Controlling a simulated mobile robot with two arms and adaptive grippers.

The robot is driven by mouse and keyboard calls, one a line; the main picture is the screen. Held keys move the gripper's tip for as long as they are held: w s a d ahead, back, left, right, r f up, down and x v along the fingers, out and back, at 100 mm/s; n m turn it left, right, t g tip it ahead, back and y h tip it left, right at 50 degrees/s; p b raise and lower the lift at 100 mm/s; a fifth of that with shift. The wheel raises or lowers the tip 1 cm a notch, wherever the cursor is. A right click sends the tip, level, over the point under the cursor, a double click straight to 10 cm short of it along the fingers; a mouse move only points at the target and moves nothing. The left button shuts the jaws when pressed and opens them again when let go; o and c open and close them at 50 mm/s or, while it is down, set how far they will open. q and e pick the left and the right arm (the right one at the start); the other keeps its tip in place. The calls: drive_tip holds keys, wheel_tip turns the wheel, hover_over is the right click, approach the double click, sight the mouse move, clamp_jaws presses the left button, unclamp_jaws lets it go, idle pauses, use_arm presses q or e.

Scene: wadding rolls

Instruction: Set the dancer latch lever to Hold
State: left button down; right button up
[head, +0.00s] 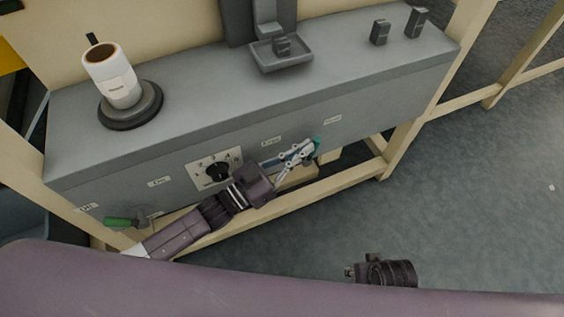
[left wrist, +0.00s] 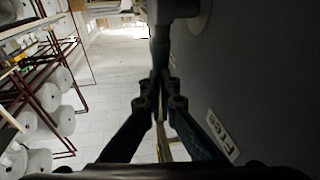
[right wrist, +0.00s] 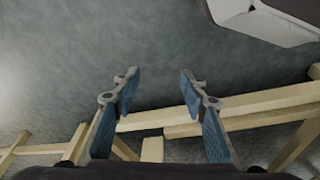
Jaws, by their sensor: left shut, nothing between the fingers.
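The grey machine front carries a label that reads Free (head: 271,142) and a label farther right that seems to read Hold (head: 332,120). A small teal handle (head: 317,143), apparently the latch lever, shows between and below these labels, at the tips of my left gripper (head: 308,149). In the left wrist view a grey hub (left wrist: 177,8) and a dark teal handle (left wrist: 160,52) lie just beyond my shut, empty fingertips (left wrist: 160,78). I cannot tell whether they touch. The Free label (left wrist: 222,135) is at right. My right gripper (right wrist: 157,78) is open and empty.
A dial plate (head: 203,166) with a black knob and a green-handled lever (head: 122,223) are farther left on the front. A wadding roll (head: 112,78), a tray (head: 283,64) and two dark blocks (head: 380,32) stand on top. Wooden rails (head: 290,210) run below.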

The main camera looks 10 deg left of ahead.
sight(316, 146)
use_arm(q)
drive_tip(key=shift+p+x, duration=0.85)
drive_tip(key=shift+x, duration=0.05)
drive_tip(key=shift+d, duration=0.35)
drive_tip(key=shift+w+d+f, duration=0.1)
drive_tip(key=shift+w+d, duration=0.25)
drive_tip(key=shift+d, duration=0.2)
use_arm(e)
wheel_tip(316, 146, down, 7)
drive_tip(key=s, duration=0.2)
drive_tip(key=shift+s+d, duration=0.15)
drive_tip(key=shift+s, duration=0.25)
use_arm(q)
drive_tip(key=shift+d, duration=0.1)
use_arm(e)
drive_tip(key=shift+w+r, duration=0.1)
use_arm(q)
drive_tip(key=shift+s, duration=0.1)
drive_tip(key=v, duration=1.2)
drive_tip(key=shift+f, duration=0.1)
